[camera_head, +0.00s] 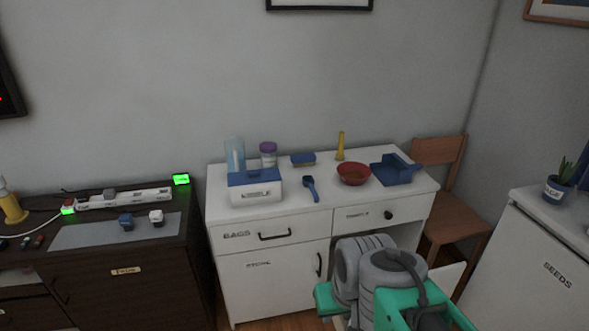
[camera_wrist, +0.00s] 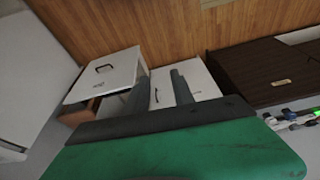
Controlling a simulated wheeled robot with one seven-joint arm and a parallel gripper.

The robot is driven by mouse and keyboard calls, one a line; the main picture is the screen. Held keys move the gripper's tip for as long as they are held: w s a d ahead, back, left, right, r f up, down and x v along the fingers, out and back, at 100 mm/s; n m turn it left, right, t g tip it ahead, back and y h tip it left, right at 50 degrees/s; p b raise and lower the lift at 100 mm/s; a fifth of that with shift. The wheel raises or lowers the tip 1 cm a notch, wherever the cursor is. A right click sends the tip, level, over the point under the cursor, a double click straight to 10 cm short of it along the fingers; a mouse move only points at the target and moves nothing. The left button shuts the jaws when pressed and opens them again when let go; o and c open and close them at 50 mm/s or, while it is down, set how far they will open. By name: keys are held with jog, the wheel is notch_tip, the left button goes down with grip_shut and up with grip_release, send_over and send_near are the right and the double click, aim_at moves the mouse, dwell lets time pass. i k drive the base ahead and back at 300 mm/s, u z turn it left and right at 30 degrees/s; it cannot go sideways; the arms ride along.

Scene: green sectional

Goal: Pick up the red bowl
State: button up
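The red bowl (camera_head: 353,175) sits upright on the white cabinet's top (camera_head: 290,212), right of the middle and near the front edge. It looks empty. It does not show in the wrist view. My gripper (camera_wrist: 161,88) shows in the wrist view as two grey fingers spread apart, with nothing between them. Its green body fills the bottom of that view. In the head view my grey and green arm is low in front of the cabinet, below the bowl and apart from it; the fingertips cannot be made out there.
A blue tray (camera_head: 396,169) is close right of the bowl, a yellow upright object (camera_head: 341,146) behind it, a blue scoop-like tool (camera_head: 310,188) to its left. A labelled box (camera_head: 256,192) stands farther left. A wooden chair (camera_head: 452,200) is right of the cabinet.

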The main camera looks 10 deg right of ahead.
aim_at(353, 174)
jog(key=u, duration=0.45)
jog(key=i, duration=1.35)
jog(key=u, duration=0.1)
